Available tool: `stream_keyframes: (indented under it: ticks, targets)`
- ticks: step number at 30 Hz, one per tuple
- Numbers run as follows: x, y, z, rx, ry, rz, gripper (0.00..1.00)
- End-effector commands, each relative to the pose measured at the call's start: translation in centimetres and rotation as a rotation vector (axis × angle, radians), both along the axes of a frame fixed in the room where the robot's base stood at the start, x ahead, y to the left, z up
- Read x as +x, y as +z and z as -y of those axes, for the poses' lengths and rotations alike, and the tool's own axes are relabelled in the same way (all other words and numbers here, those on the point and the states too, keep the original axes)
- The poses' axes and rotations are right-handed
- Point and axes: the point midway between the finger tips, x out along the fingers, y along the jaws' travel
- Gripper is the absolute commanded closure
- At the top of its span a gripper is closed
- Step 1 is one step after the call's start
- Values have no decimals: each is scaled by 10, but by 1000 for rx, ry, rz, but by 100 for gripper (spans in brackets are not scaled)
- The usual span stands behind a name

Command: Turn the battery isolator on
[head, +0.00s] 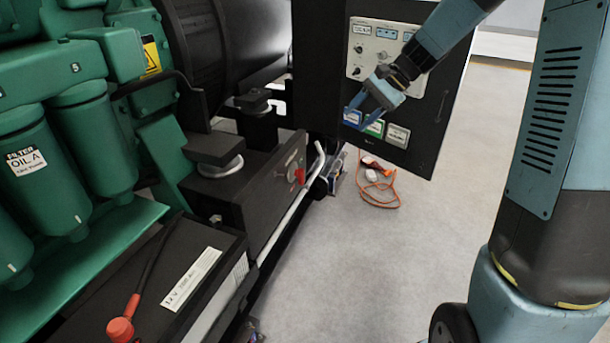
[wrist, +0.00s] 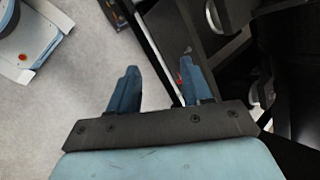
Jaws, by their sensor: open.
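The battery isolator (head: 299,175) is a small red handle on the side of a black base box below the engine, in the head view. A small red patch (wrist: 180,78) beside the right finger in the wrist view may be this handle, mostly hidden. My gripper (head: 363,114) is open and empty, to the right of and above the isolator in the picture, in front of the control cabinet. In the wrist view my gripper (wrist: 158,65) has its two blue fingers spread, with floor and a dark rail between them. The handle's exact angle is too small to tell.
A black control cabinet (head: 420,135) stands behind my gripper. A pale pipe (head: 300,205) runs along the base box. An orange cable (head: 385,190) lies on the floor. A battery (head: 190,255) with a red terminal cap (head: 121,329) is at front left. Grey floor is clear at centre.

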Motion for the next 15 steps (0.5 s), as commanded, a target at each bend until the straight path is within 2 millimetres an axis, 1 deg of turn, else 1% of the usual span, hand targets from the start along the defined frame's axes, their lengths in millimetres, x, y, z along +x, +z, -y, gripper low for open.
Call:
stream_keyframes:
  ticks: [1, 3, 8, 15]
  targets:
    - [14, -12, -3, 33, -19, -35, 51]
    - [31, -25, -9, 80, -48, -75, 51]
    - [70, -57, -19, 185, -117, -167, 51]
    - [124, -114, -30, 346, -228, -302, 51]
